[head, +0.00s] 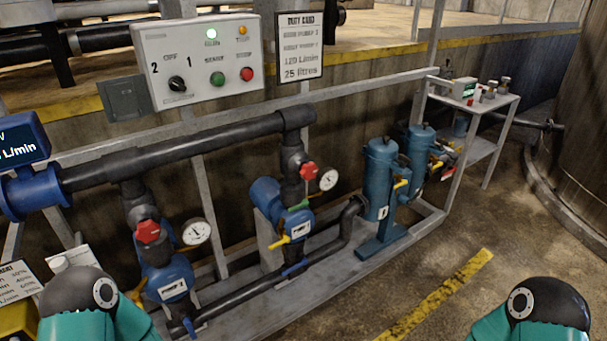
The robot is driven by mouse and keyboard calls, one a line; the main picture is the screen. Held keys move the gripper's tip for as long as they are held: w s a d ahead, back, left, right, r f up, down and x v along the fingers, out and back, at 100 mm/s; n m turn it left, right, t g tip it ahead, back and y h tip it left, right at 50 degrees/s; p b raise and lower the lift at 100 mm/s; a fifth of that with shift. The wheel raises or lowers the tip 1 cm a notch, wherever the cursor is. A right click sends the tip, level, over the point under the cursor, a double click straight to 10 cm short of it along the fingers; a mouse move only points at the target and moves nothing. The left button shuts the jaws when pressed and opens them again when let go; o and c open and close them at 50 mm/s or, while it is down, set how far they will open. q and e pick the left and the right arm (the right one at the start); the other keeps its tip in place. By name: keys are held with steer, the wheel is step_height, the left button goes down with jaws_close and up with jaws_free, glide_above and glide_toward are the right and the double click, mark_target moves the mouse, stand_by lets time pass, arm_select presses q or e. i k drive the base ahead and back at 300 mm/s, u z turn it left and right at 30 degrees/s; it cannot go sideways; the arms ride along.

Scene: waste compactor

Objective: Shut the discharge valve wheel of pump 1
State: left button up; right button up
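Two blue pumps stand on a grey skid, each with a red valve wheel on the dark pipe above it. The left pump (170,278) has a white label that seems to read pump 1, though it is blurred. Its red wheel (147,232) is beside a round gauge (196,232). The right pump (298,222) has a label too small to read; its red wheel (309,171) is beside another gauge (328,179). I cannot tell how far either wheel is turned. Parts of both my arms show at the bottom edge, apart from the wheels; neither gripper is in view.
A control panel (198,60) with a selector, lit green lamp and buttons hangs above a thick dark header pipe (190,150). A blue flow meter (30,190) is at far left. Blue filter canisters (380,180) stand right of the pumps. Floor at right front is clear.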

mark_target(309, 171)
steer(key=u, duration=0.1)
steer(key=i, duration=1)
steer(key=z, duration=0.1)
